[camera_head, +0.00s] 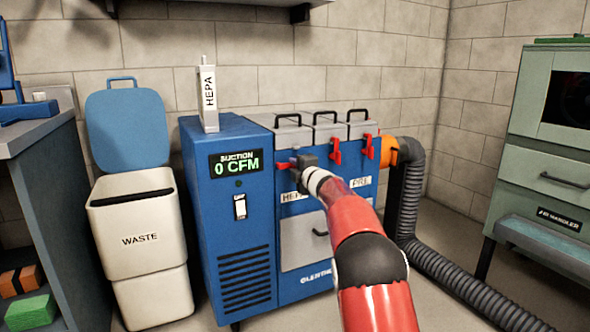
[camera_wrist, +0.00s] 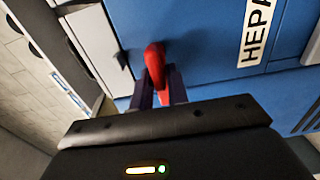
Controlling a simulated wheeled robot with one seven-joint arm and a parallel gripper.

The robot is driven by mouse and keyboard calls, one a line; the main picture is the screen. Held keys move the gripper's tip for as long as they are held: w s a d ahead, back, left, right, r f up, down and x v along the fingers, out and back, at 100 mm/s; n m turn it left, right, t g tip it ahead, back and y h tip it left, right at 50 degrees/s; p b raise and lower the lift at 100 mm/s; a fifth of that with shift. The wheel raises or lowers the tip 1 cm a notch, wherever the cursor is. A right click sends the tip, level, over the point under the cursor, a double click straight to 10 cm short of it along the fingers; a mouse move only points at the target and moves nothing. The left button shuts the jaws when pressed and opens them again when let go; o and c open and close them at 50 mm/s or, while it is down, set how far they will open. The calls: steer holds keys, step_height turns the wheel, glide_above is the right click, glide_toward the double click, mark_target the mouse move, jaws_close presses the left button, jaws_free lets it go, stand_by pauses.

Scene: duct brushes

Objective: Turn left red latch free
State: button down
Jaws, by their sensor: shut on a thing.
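The left red latch (camera_wrist: 155,62) is on the blue suction machine's front, near the HEPA label (camera_wrist: 258,32) in the wrist view. My gripper (camera_wrist: 160,92) is shut on it, with one dark finger on each side of its lower end. The upper red end stands clear of the fingers. In the head view, my gripper (camera_head: 301,166) is at the machine's upper front and hides most of this latch. A bit of its red (camera_head: 283,166) shows to the left. Two other red latches, the middle one (camera_head: 337,152) and the right one (camera_head: 368,146), are to the right.
The blue machine (camera_head: 228,160) reads 0 CFM and has grey lids with black handles on top. A white HEPA filter (camera_head: 208,97) stands on it. A grey hose (camera_head: 408,200) runs along its right side. A waste bin (camera_head: 140,232) stands left; a green cabinet (camera_head: 545,150) stands right.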

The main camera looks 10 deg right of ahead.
steer(key=shift+f, duration=0.15)
stand_by(0.3)
steer(key=c, duration=1.5)
jaws_free()
steer(key=b+v, duration=0.1)
steer(key=v, duration=0.7)
steer(key=shift+b, duration=0.4)
